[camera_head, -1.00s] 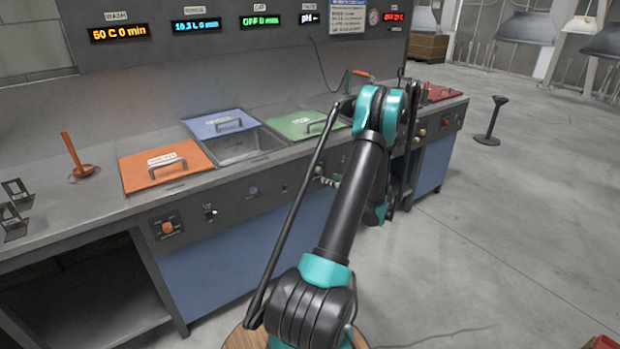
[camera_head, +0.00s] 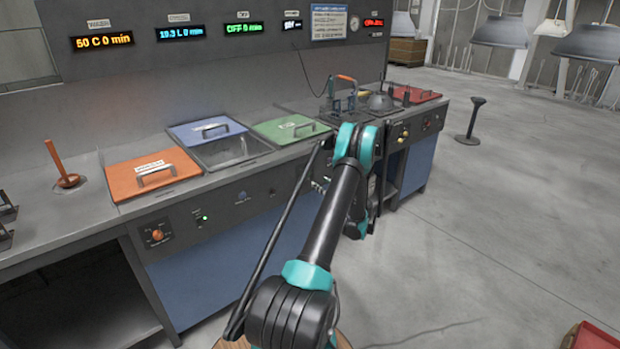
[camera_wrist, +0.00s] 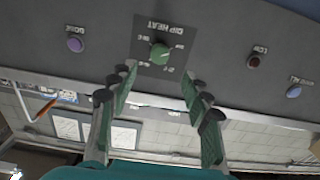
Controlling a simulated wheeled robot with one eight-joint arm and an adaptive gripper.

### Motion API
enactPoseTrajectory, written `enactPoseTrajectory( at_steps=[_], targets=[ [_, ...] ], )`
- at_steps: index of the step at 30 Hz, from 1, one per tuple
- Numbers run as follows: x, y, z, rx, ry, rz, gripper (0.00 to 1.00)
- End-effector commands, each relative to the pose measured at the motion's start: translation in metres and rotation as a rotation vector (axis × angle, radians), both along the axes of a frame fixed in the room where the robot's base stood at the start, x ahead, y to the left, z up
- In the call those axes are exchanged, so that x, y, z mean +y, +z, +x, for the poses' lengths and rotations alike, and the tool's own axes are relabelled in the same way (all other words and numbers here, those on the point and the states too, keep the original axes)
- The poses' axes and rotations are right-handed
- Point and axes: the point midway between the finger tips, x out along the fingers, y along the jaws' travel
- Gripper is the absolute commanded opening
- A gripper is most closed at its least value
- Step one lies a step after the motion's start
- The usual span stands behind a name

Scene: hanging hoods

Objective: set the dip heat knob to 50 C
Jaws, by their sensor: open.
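In the wrist view, the green dip heat knob (camera_wrist: 159,51) sits on a dark square plate lettered DIP HEAT, which appears upside down. Small markings ring the knob, but they are too blurred to read and its setting is unclear. My gripper (camera_wrist: 158,80) is open and empty, its two green fingers with dark pads spread either side of the knob's line. The fingertips appear below the knob in the picture, apart from it. In the head view, my gripper is hidden behind my arm. A red-lit display (camera_head: 373,22) at the right of the board is too blurred to read.
In the wrist view, a purple button (camera_wrist: 75,45), a dark red button (camera_wrist: 253,62) and a blue button (camera_wrist: 294,92) flank the knob. In the head view, the counter carries an orange lid (camera_head: 135,185), a blue lid (camera_head: 190,133) and a green lid (camera_head: 280,131). Open floor lies right.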

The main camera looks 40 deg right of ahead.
Motion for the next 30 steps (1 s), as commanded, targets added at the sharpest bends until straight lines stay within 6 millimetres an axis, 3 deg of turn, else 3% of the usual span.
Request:
enactPoseTrajectory(
  at_steps=[6,12,26,30],
  targets=[
    [0.004,0.0,0.044,0.0,0.003,0.0,0.49],
    [0.006,0.0,0.072,0.0,0.002,0.0,0.49],
    [0.007,0.0,0.084,0.0,0.0,0.0,0.49],
    [0.007,0.0,0.084,0.0,0.0,0.0,0.34]
  ],
)
